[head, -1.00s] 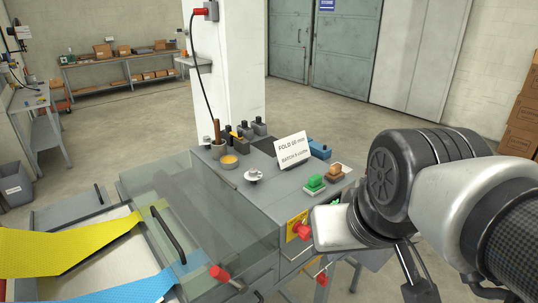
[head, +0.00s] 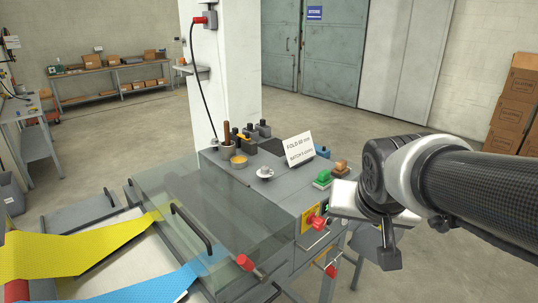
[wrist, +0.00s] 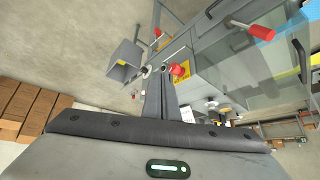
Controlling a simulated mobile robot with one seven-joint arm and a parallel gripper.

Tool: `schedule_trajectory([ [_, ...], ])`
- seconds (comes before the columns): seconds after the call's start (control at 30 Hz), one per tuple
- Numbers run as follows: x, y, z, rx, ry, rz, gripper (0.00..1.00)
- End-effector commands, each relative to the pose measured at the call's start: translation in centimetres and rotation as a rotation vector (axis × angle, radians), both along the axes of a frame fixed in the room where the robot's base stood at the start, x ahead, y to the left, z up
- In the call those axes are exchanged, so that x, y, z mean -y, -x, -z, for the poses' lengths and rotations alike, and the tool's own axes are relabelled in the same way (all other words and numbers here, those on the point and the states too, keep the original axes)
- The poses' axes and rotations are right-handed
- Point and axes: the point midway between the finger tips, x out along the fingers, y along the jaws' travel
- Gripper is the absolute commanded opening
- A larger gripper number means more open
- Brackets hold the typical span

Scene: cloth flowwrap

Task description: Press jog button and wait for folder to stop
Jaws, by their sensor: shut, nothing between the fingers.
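The folding machine (head: 285,190) stands at centre with a clear cover (head: 190,190) over its left part. Which control is the jog button I cannot tell. My gripper (head: 389,259) is shut and empty, to the right of the front panel; its fingers appear close to the knob in the wrist view (wrist: 152,72). Contact is not clear.
Yellow cloth (head: 75,250) and blue cloth (head: 150,290) lie at the machine's left. Cartons (head: 515,105) are at the right; open floor lies behind.

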Motion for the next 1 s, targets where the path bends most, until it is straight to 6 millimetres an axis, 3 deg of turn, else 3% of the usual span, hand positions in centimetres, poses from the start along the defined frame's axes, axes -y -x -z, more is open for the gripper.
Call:
schedule_trajectory([
  [0.2, 5.8, -7.6, 4.5, 0.121, -0.067, 0.218, 0.00],
  [0.37, 9.5, -12.0, 8.9, 0.219, -0.184, 0.348, 0.00],
  [0.5, 11.8, -14.8, 13.6, 0.293, -0.341, 0.443, 0.00],
  [0.7, 13.5, -16.6, 20.2, 0.365, -0.627, 0.565, 0.00],
  [0.8, 13.7, -16.8, 22.6, 0.386, -0.760, 0.611, 0.00],
  [1.0, 13.7, -16.8, 24.9, 0.405, -0.922, 0.664, 0.00],
])
